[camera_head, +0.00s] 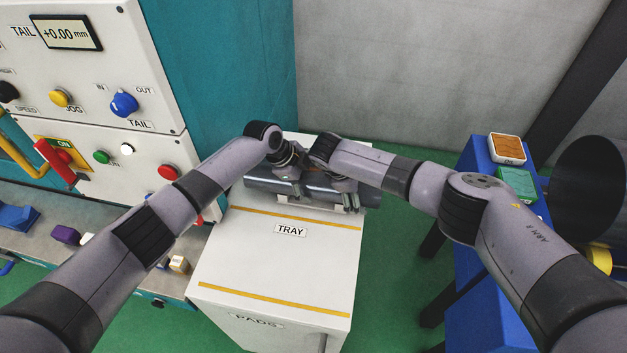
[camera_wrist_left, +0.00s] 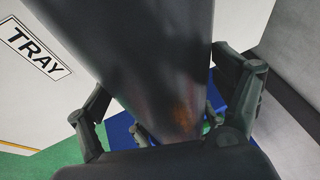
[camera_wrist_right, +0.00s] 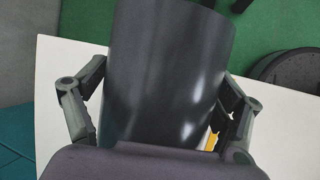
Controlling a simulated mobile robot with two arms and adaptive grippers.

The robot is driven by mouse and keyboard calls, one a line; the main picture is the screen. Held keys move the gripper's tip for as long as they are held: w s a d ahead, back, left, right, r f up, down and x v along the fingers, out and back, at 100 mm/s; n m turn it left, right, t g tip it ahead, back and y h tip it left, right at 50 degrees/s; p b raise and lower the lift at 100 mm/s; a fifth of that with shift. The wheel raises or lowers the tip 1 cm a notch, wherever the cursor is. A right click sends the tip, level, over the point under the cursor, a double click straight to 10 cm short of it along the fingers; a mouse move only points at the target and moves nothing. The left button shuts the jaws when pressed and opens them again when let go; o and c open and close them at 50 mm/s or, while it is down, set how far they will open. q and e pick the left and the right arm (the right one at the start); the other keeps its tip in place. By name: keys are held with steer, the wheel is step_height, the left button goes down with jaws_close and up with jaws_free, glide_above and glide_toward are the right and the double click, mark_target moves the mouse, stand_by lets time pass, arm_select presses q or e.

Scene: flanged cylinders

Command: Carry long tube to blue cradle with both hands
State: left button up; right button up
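The long dark grey tube (camera_head: 315,193) lies crosswise over the far part of the white tray unit. My left gripper (camera_head: 287,184) is at its left-middle part, and my right gripper (camera_head: 349,203) is at its right part. In the left wrist view the tube (camera_wrist_left: 150,60) runs between the fingers (camera_wrist_left: 170,108), with a brownish patch low on it. In the right wrist view the tube (camera_wrist_right: 170,70) also lies between the fingers (camera_wrist_right: 160,105). Firm contact is unclear in both. A blue V-shaped block (camera_head: 17,217), perhaps the cradle, sits at the far left.
The white tray unit (camera_head: 270,262) has yellow stripes and a TRAY label. A machine panel (camera_head: 95,100) with knobs stands at left. A blue stand (camera_head: 480,270) with orange and green pads is at right. Green floor (camera_head: 395,270) lies between tray unit and stand.

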arm_select(q)
steer(key=c, duration=1.6)
arm_select(e)
steer(key=c, duration=1.6)
arm_select(q)
steer(key=shift+o, duration=0.2)
steer(key=shift+w+r, duration=0.15)
steer(key=shift+r, duration=0.1)
arm_select(e)
steer(key=shift+w+r, duration=0.15)
steer(key=shift+r, duration=0.05)
